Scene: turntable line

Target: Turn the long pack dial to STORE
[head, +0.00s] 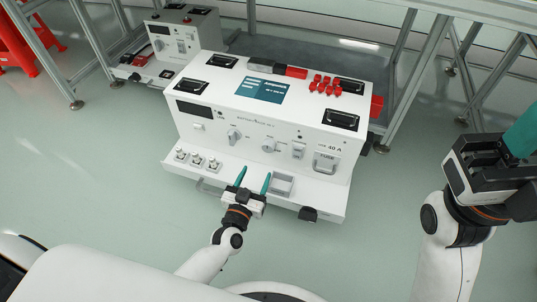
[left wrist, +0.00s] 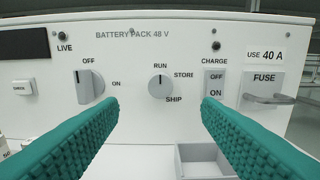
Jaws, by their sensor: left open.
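The white battery pack (head: 215,95) stands in front of me, its panel facing me. Its round grey dial (head: 268,146) is marked RUN, STORE and SHIP. In the left wrist view the dial (left wrist: 160,87) sits mid-panel, and its mark seems to face up towards RUN; STORE is to its upper right. My left gripper (head: 253,178) is open and empty, in front of and below the dial. Its teal fingers (left wrist: 160,108) stand wide to either side of the dial, apart from it. My right gripper (head: 500,155) is at the far right, partly cut off; its opening cannot be made out.
Left of the dial is an OFF/ON knob (left wrist: 90,86); right of it are the CHARGE switch (left wrist: 214,87) and the FUSE handle (left wrist: 268,98). A shelf with an open tray (head: 282,184) juts out below. Red caps (head: 325,84) lie on top. The floor at right is clear.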

